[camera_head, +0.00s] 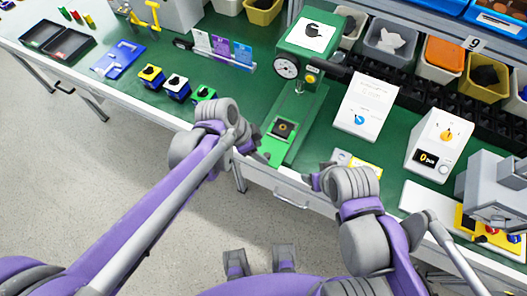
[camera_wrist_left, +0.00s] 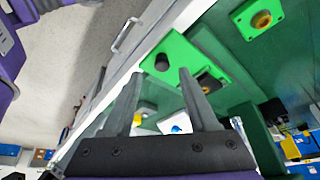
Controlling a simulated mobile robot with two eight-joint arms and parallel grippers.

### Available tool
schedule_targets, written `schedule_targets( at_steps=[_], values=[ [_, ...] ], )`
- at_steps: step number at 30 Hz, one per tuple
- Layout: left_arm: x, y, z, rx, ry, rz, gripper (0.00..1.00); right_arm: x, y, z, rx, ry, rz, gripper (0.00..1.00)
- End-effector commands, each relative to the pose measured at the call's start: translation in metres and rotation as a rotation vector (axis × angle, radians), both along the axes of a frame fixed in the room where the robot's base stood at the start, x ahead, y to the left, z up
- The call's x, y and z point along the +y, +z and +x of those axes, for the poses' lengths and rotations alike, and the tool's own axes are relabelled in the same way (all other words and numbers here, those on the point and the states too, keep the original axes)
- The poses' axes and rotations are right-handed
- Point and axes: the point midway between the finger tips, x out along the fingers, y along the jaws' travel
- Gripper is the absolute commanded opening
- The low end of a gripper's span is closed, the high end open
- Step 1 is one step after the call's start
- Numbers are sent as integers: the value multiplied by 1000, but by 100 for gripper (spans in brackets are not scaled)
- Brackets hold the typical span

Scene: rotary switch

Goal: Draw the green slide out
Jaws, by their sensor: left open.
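The bright green slide (camera_head: 272,151) lies low in the front of the dark green press (camera_head: 305,45), near the table's front edge. A black square with a brownish centre sits on it. My left gripper (camera_head: 262,152) is open and empty beside the slide's front end. In the left wrist view its two fingers (camera_wrist_left: 160,78) point toward the slide; contact cannot be told. My right gripper (camera_head: 310,179) is by the table edge, right of the slide, its jaw gap unclear.
A white box with a blue dial (camera_head: 365,105) and a white box with an orange knob (camera_head: 440,145) stand to the right. Small switch blocks (camera_head: 176,86) are to the left. A drawer handle (camera_head: 291,198) is below the edge. Bins (camera_head: 390,42) line the back.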

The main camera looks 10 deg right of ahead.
Motion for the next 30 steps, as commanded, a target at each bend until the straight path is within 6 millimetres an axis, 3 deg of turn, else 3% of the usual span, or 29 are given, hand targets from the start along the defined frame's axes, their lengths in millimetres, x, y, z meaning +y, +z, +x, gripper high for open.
schedule_targets(
  at_steps=[3, 10, 30],
  values=[
    [11, 26, -2, 0, 2, 1, 59, 0, 5, 1, -2, 0, 0, 68],
    [23, 55, -4, 0, 1, 2, 59, 0, 9, 2, -4, 0, 0, 68],
    [26, 62, -5, 0, 2, 1, 59, 0, 10, 2, -5, 0, 0, 68]
  ],
)
